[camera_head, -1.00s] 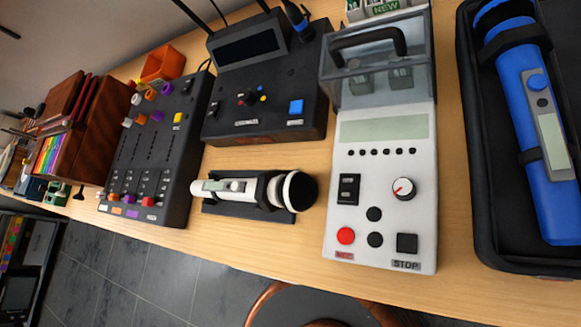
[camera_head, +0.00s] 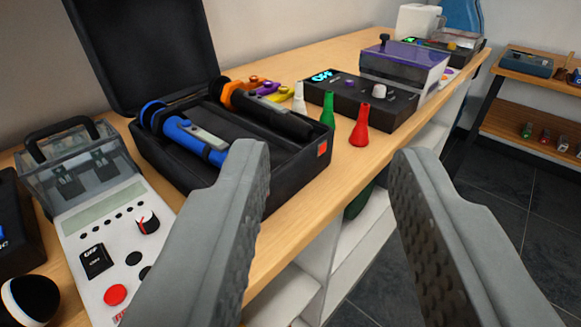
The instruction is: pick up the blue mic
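The blue mic (camera_head: 183,137) lies in the left part of an open black case (camera_head: 289,192) on the wooden table. It has a grey panel on its body, and its lower end is hidden behind my left finger. An orange and black mic (camera_head: 262,110) lies beside it in the same case. My gripper (camera_head: 332,165) is open and empty, its two grey fingers wide apart in the foreground. It is in front and to the right of the blue mic, not touching it.
The case's raised lid (camera_head: 145,50) stands behind it. A white recorder (camera_head: 95,222) is at left. White, green and red cones (camera_head: 360,128) and a black box with a dial (camera_head: 362,98) stand at right. Open floor (camera_head: 490,200) lies beyond the table edge.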

